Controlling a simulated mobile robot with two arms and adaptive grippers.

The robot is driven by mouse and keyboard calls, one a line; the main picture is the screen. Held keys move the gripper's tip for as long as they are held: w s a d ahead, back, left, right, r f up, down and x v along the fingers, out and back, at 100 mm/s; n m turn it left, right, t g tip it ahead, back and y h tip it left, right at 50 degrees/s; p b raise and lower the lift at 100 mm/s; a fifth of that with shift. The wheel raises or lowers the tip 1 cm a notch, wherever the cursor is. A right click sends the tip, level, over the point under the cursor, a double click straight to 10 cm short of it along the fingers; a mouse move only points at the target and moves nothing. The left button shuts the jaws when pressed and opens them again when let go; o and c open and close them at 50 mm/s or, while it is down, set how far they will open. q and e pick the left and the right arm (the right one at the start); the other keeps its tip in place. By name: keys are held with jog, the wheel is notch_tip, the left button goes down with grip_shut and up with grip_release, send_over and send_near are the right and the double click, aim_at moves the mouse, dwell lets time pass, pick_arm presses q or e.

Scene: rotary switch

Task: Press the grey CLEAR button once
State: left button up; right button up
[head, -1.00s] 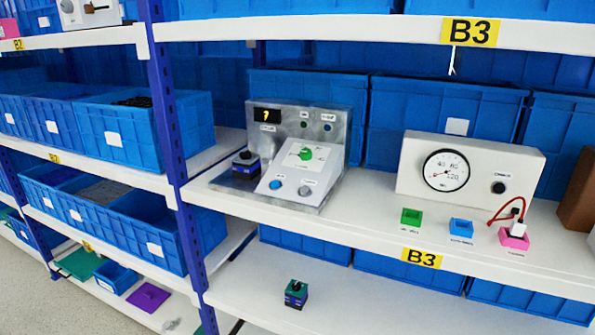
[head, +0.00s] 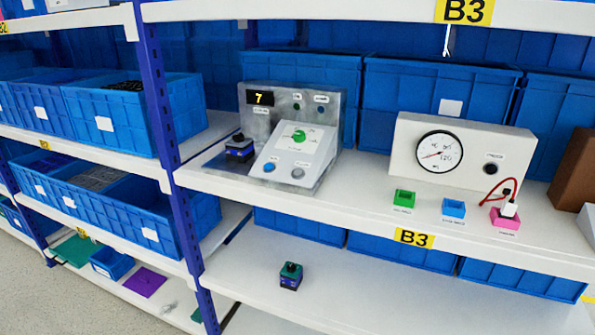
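A grey metal control panel (head: 337,107) stands on the middle shelf, left of centre in the head view. The labels by the buttons are too small to read. Neither of my grippers is in view, and nothing touches the panel.
A white gauge box (head: 481,142) stands to the right. Green (head: 403,198), blue (head: 453,208) and pink (head: 506,218) holders sit before it. A dark block (head: 240,148) sits left of the panel. A blue upright (head: 158,110) and the upper shelf (head: 360,12) frame the space.

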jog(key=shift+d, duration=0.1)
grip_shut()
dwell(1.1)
